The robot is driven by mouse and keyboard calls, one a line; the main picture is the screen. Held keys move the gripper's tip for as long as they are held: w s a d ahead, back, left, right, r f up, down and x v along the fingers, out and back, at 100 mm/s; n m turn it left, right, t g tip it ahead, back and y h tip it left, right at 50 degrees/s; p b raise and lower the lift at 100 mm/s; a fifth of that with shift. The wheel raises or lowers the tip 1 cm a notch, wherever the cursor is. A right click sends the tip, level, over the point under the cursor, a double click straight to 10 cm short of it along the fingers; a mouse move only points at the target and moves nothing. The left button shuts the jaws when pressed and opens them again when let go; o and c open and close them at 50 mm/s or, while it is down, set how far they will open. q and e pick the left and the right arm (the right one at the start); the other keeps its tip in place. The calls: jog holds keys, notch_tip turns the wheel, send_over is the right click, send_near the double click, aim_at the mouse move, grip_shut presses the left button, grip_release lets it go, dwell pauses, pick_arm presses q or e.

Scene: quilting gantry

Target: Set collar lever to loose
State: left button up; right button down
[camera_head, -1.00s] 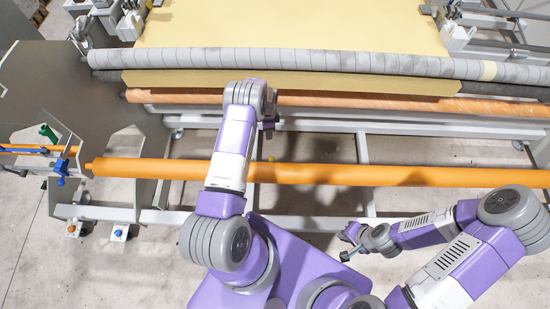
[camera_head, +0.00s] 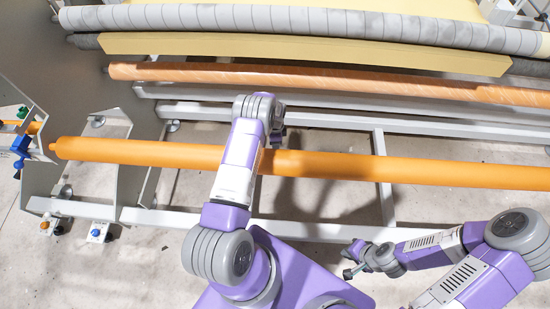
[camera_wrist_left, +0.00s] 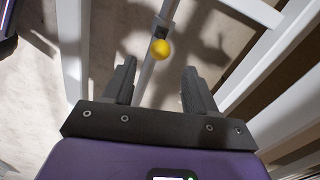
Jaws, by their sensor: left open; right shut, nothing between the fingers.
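A blue clamp-like part (camera_head: 20,146) sits at the left end of the orange roller (camera_head: 360,168) in the head view; I cannot tell whether it is the collar lever or how it is set. In the left wrist view, a yellow ball knob (camera_wrist_left: 160,48) shows ahead of my open left gripper (camera_wrist_left: 158,77), between the lines of its fingers and apart from them. The left gripper (camera_head: 277,138) is mostly hidden behind its own wrist in the head view, near the orange roller. My right gripper (camera_head: 350,272) is shut and empty at lower right, away from the machine.
Grey frame rails (camera_head: 330,233) run below the orange roller, with metal side plates (camera_head: 100,150) at left. Another orange roll (camera_head: 330,79) and a grey roll (camera_head: 300,20) lie behind. Two small floor feet with knobs (camera_head: 98,232) stand at left. Bare floor shows between the rails.

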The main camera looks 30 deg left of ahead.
pick_arm(q)
notch_tip(320, 180, down, 8)
jog(key=b, duration=0.3)
jog(key=shift+f, duration=0.15)
grip_shut()
dwell(0.4)
